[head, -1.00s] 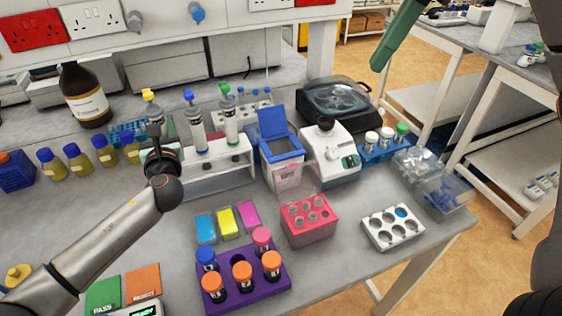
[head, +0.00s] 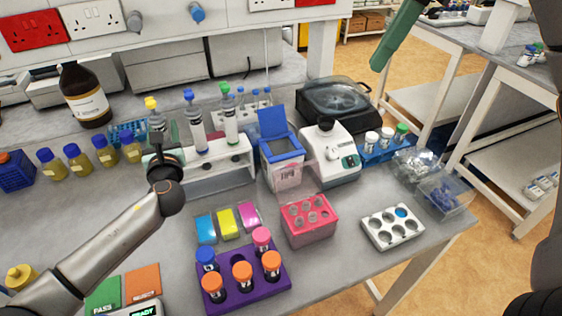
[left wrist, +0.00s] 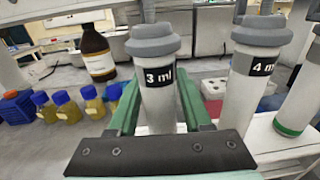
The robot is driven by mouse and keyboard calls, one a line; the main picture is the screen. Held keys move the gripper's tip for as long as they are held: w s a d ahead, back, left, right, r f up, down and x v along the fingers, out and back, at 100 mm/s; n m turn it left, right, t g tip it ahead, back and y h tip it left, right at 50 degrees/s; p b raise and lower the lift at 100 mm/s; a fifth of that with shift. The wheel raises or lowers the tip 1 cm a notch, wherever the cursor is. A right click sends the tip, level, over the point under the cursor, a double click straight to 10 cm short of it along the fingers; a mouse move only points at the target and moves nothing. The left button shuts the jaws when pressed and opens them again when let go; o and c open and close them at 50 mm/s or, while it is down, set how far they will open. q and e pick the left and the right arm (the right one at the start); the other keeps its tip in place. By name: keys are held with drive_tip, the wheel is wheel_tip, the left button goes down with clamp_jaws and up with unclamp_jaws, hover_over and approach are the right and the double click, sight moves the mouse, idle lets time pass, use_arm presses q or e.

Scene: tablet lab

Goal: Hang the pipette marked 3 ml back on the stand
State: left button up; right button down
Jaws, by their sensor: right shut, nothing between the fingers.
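The pipette marked 3 ml (left wrist: 158,78) is upright between the green fingers of my left gripper (left wrist: 158,105), which is shut on it. In the head view this pipette (head: 157,122) has a yellow top and is at the left end of the white stand (head: 228,172). My left gripper (head: 163,154) and wrist hide its lower part, so I cannot tell whether it touches the stand. The 4 ml pipette (left wrist: 257,72), and a green-banded one (left wrist: 302,100), hang to its right. My right gripper (head: 397,38) is shut and empty, high at the upper right.
A brown bottle (head: 85,97) and several yellow-liquid bottles (head: 79,160) stand left of the stand. A blue box (head: 279,150) and a white device (head: 330,152) stand right of it. A purple rack (head: 243,285) and pink rack (head: 309,224) are in front.

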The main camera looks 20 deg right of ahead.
use_arm(q)
drive_tip(key=o, duration=0.3)
drive_tip(key=shift+s, duration=0.1)
drive_tip(key=s, duration=1.2)
drive_tip(key=shift+s+a+b, duration=0.15)
drive_tip(key=shift+a+b, duration=0.15)
drive_tip(key=shift+b, duration=0.1)
drive_tip(key=shift+s, duration=0.1)
